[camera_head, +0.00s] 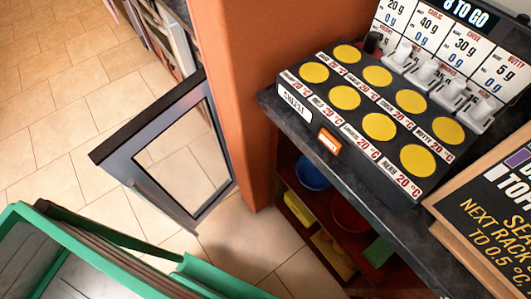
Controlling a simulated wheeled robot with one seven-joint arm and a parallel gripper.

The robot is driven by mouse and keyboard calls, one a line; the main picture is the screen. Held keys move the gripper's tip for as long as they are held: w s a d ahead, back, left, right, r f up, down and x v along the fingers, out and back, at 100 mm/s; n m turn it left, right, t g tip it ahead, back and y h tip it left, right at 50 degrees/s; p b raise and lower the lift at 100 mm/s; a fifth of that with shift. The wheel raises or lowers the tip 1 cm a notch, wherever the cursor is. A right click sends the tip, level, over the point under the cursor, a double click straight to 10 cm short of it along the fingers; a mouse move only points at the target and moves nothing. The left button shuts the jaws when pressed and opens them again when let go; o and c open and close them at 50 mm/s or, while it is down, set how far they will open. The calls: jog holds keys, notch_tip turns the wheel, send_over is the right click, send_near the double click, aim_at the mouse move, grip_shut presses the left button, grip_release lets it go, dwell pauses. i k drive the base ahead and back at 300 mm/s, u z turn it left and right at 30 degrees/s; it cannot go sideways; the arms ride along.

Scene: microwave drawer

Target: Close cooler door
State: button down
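The cooler door (123,163) appears to be the grey-framed panel with a clear pane and a dark top edge, left of centre in the head view. It stands swung out over the tiled floor, with its right side close to an orange wall. The floor shows through its pane. The cooler's body and the door's handle cannot be made out. My gripper is not in view, so its state and its distance from the door are not shown.
An orange wall (232,90) stands right of the door. A dark counter (290,118) holds a box with yellow discs (378,75); shelves with bowls (311,174) are below. A green-edged object (60,222) fills the lower left. Tiled floor (50,110) is clear at upper left.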

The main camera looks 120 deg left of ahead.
aim_at(115, 155)
jog(key=u, duration=4.25)
jog(key=k, duration=0.45)
jog(key=z, duration=0.1)
jog(key=i, duration=0.45)
jog(key=z, duration=0.05)
